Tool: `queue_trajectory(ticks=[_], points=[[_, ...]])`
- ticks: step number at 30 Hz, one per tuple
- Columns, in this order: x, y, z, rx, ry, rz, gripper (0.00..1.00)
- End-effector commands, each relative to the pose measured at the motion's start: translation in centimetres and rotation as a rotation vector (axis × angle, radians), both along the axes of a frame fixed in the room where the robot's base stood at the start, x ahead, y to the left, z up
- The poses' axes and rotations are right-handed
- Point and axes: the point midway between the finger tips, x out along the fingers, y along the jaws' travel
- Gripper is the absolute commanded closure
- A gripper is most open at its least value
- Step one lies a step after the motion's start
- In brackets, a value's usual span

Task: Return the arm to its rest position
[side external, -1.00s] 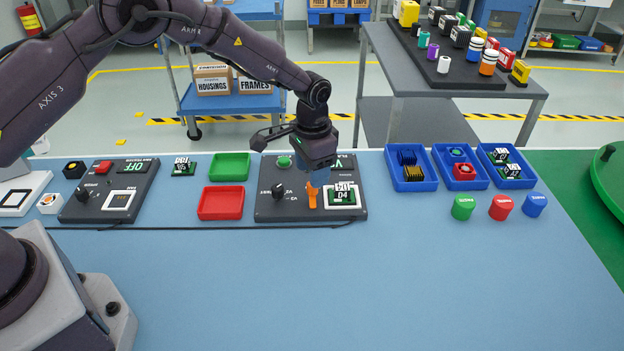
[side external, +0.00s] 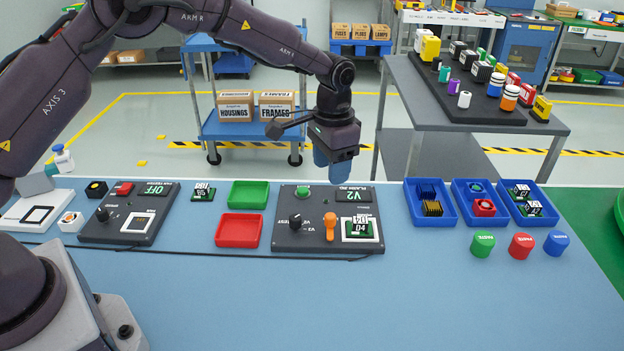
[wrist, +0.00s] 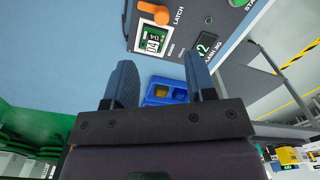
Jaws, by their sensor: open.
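My gripper (side external: 335,172) hangs above the back edge of the table, over the rear of the flash jig panel (side external: 287,239). It points down and holds nothing. In the wrist view its two blue fingers stand well apart, with an empty gap (wrist: 160,78) between them. A green board marked 04 (side external: 359,229) sits in the white-framed socket of the jig. The orange latch (side external: 329,226) is beside the board. The jig's display (side external: 351,195) reads V2. In the wrist view the board (wrist: 152,41) and latch (wrist: 153,12) lie beyond the fingertips, apart from them.
Red (side external: 239,230) and green (side external: 249,194) trays stand left of the jig. Blue bins (side external: 431,217) with parts stand to its right, with green, red and blue caps in front. A fan tester (side external: 128,226) is further left. The table's front is clear.

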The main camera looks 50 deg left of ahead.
Motion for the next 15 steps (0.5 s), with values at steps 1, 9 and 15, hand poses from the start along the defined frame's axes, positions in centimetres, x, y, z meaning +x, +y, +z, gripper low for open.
queue_trajectory(ticks=[1, 9, 15], points=[[-1.0, 0.1, -0.9, 0.003, 0.029, 0.008, 0.49], [-7.3, 1.6, 4.0, 0.007, 0.027, 0.085, 0.49], [-13.3, 3.2, 9.6, -0.001, -0.048, 0.151, 0.49]])
